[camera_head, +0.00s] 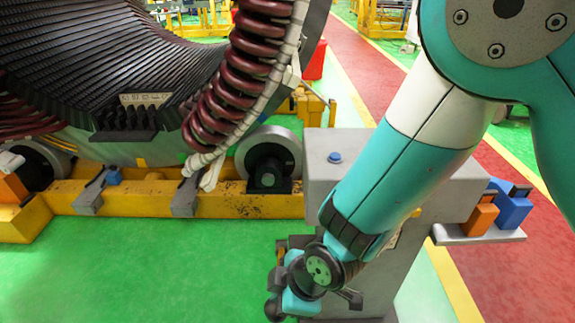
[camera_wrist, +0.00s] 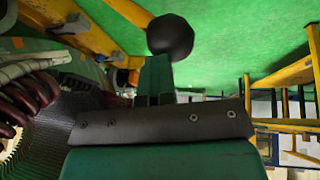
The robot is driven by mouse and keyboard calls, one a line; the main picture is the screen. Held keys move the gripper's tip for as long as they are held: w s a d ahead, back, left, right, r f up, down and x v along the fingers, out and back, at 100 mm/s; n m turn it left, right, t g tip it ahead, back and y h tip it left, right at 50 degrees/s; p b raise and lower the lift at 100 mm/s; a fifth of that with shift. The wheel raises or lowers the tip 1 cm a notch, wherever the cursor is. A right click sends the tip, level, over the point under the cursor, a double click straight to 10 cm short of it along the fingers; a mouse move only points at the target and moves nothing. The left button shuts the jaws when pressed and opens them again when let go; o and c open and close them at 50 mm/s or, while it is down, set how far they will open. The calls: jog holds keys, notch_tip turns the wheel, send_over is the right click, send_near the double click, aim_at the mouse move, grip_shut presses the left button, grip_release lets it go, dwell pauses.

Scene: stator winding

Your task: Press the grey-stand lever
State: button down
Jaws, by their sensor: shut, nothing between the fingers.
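The grey stand (camera_head: 375,285) is a grey box-shaped post in the head view, right of the yellow base, partly hidden by my arm. A blue button (camera_head: 335,157) sits on its top. The lever's black ball knob (camera_head: 273,309) shows low at the stand's left side, and also in the wrist view (camera_wrist: 170,37). My gripper (camera_head: 293,301) is shut and empty, beside the knob. In the wrist view its teal fingers (camera_wrist: 154,76) point toward the knob. I cannot tell whether they touch it.
The large stator with dark red coils (camera_head: 262,65) rests on a yellow base (camera_head: 235,204) with rollers at left. An orange block (camera_head: 480,218) and a blue block (camera_head: 512,208) sit on a grey shelf at right. The green floor (camera_head: 140,270) in front is clear.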

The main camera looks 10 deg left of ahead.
jog(key=shift+s+d+f+g, duration=0.15)
jog(key=shift+s+f, duration=0.3)
jog(key=shift+s+d+f+g, duration=0.15)
jog(key=shift+s+f, duration=0.25)
jog(key=shift+s, duration=0.05)
jog(key=w+d+r+p, duration=0.2)
jog(key=d+r+p, duration=0.1)
jog(key=r, duration=1.1)
jog(key=shift+d+t, duration=0.4)
jog(key=shift+d, duration=0.2)
jog(key=shift+w, duration=0.15)
jog(key=s+d+r+m+p, duration=0.3)
jog(key=d+r+m, duration=0.3)
jog(key=r, duration=0.4)
jog(key=s+d+r+m+g+p, duration=0.1)
jog(key=s+d+r+m+p, duration=0.2)
jog(key=d+r+m, duration=0.3)
jog(key=d+r, duration=0.3)
jog(key=r, duration=0.1)
jog(key=shift+s+r+h, duration=0.15)
jog(key=shift+r+h, duration=0.1)
jog(key=shift+h, duration=0.15)
jog(key=shift+d, duration=0.1)
